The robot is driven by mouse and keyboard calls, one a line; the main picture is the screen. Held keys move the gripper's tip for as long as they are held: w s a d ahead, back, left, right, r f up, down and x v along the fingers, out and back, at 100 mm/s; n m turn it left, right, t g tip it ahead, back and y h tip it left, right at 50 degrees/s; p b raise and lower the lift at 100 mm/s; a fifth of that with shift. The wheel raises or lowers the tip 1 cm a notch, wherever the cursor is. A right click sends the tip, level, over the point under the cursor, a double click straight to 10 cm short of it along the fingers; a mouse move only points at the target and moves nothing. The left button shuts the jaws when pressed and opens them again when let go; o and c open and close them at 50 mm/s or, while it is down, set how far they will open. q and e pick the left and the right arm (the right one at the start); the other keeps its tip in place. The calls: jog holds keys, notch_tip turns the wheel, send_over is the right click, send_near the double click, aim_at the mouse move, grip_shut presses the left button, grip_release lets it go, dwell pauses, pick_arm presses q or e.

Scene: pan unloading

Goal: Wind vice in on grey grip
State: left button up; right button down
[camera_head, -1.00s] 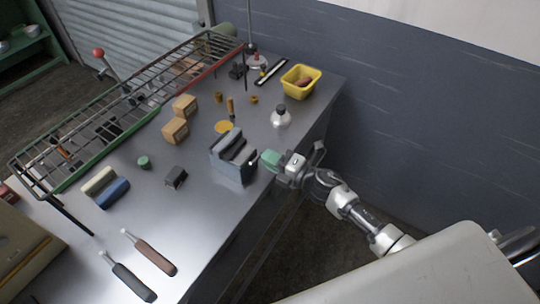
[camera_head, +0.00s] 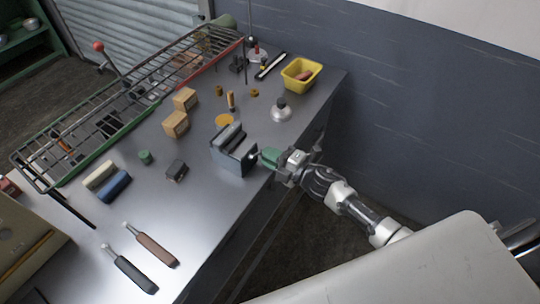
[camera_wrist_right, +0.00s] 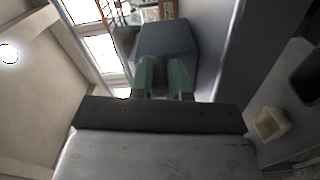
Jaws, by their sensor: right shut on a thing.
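The blue-grey vice (camera_head: 230,157) stands at the right front edge of the workbench. Its jaws lie along the top, with a dark slot between them. In the right wrist view the vice body (camera_wrist_right: 170,38) is straight ahead of the fingers. My right gripper (camera_head: 270,157) has green fingers and sits at the vice's right side. In the right wrist view these fingers (camera_wrist_right: 164,76) are shut on a small dark grey grip (camera_wrist_right: 160,66) between them. The fingers hide most of the grip. My left gripper is not in view.
The workbench (camera_head: 205,215) holds two screwdriver-like tools (camera_head: 140,258), wooden blocks (camera_head: 176,124), a small dark block (camera_head: 176,169), a silver bottle-like item (camera_head: 281,110) and a yellow bin (camera_head: 301,75). A wire rack (camera_head: 135,95) runs along the far side. The wall is at right.

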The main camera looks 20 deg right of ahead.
jog(key=shift+f, duration=0.1)
jog(key=c, duration=1.1)
grip_release()
jog(key=b+v, duration=0.2)
jog(key=v, duration=0.8)
jog(key=shift+s+d+b, duration=0.3)
jog(key=shift+b, duration=0.05)
